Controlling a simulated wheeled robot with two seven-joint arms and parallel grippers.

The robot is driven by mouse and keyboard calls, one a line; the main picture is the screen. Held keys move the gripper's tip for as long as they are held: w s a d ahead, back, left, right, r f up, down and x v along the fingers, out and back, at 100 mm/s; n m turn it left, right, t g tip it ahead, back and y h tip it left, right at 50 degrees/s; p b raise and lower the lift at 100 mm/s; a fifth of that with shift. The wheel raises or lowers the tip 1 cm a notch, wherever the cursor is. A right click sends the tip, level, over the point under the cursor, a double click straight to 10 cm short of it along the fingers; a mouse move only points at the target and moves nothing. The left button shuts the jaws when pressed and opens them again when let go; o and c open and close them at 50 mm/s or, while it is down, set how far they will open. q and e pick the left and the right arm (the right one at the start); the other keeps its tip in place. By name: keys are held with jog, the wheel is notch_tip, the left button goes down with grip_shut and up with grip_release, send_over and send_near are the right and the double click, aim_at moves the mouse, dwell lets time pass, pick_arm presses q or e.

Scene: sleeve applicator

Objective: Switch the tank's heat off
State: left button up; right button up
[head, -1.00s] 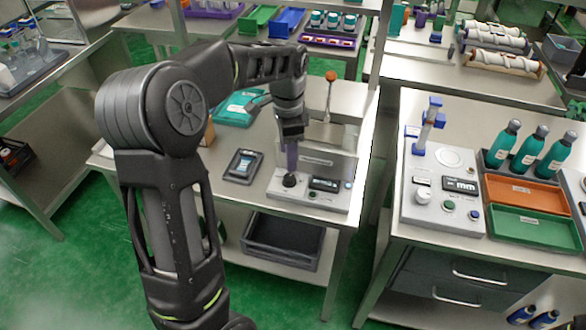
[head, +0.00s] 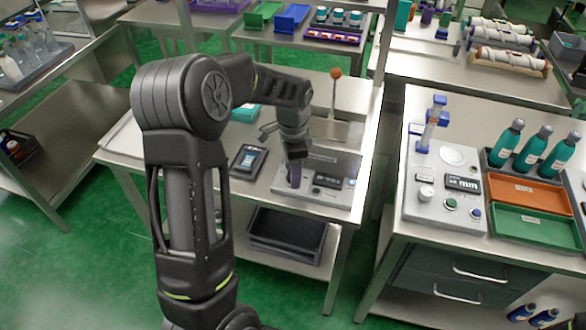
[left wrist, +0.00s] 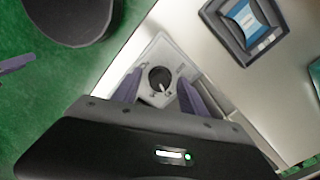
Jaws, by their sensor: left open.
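The tank's grey control panel (head: 337,197) stands at the front of the left bench, with a dark display (head: 328,181) and small buttons. A metal tank (head: 335,153) is behind it. The black round knob with a pale pointer mark (left wrist: 160,80) shows in the left wrist view. My left gripper (head: 294,184) points down over the knob's end of the panel and hides the knob in the head view. Its purple fingers (left wrist: 158,92) are open, one on each side of the knob in the picture; I cannot tell whether they touch it. My right gripper is not in view.
A dark tray with a blue-labelled device (head: 248,160) lies left of the panel. An orange-tipped lever (head: 335,90) rises behind it. A dark crate (head: 287,236) is on the lower shelf. A second bench with a measuring panel (head: 440,205) stands to the right.

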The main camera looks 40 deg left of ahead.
pick_arm(q)
jog(key=shift+c, duration=0.5)
grip_shut()
jog(key=shift+n, duration=0.5)
jog(key=n+b, duration=0.1)
jog(key=n, duration=0.2)
jog(key=n+b, duration=0.1)
jog(key=n, duration=0.3)
jog(key=shift+n, duration=0.4)
jog(key=n, duration=0.4)
jog(key=shift+n+b, duration=0.3)
jog(key=shift+b, duration=0.05)
jog(key=n, duration=0.4)
jog(key=shift+n, duration=0.3)
